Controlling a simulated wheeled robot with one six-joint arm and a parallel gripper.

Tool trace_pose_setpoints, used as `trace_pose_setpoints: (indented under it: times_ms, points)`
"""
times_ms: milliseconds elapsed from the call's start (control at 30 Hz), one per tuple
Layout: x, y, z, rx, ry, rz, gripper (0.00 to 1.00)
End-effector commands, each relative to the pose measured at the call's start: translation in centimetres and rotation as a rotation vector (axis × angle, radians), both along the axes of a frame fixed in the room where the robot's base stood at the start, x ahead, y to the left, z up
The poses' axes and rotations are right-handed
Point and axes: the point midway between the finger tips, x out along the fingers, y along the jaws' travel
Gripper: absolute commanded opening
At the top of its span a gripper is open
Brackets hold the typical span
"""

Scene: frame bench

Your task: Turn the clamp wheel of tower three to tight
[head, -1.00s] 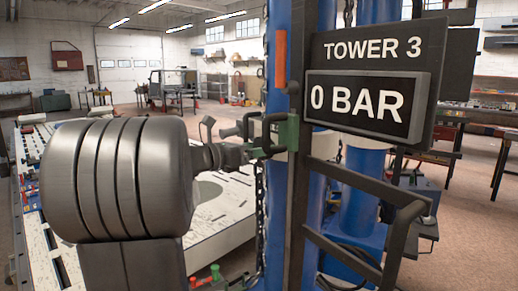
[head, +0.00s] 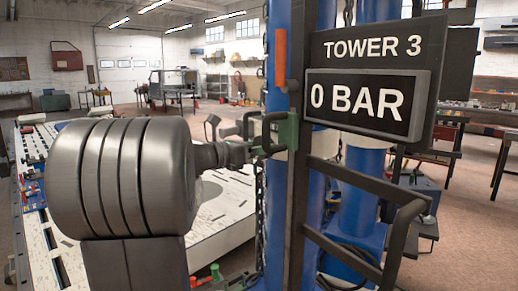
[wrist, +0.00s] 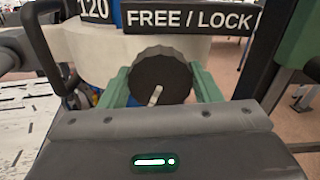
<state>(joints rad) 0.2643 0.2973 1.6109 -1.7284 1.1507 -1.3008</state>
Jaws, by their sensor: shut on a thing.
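A dark round knob (wrist: 160,76) with a white pointer mark sits in the middle of the wrist view, below a black sign (wrist: 190,19) reading "FREE / LOCK". The pointer points down and slightly left. My gripper (wrist: 162,84) has its green fingers on both sides of this knob and is shut on it. No "tight" label shows. In the head view my gripper (head: 268,134) reaches the dark upright of tower three; the knob itself is hidden there. The tower's display (head: 358,101) reads "0 BAR" under a "TOWER 3" sign (head: 372,48).
A black handle bar (wrist: 42,40) stands close at the left of the wrist view, beside a "120" plate (wrist: 94,10). Blue columns (head: 364,185) and dark rails (head: 345,254) stand right of my arm. A long white bench bed (head: 220,220) lies behind it.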

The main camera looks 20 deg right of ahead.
Motion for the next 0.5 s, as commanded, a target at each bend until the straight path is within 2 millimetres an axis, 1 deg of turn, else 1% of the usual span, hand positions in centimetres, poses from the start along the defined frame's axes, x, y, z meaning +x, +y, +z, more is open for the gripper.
trace_pose_setpoints:
  times_ms: [267, 500]
  points:
    - [-0.05, 0.0, -0.41, 0.028, -0.153, 0.0, 0.35]
    - [-0.13, -0.01, -0.51, 0.068, -0.37, 0.0, 0.35]
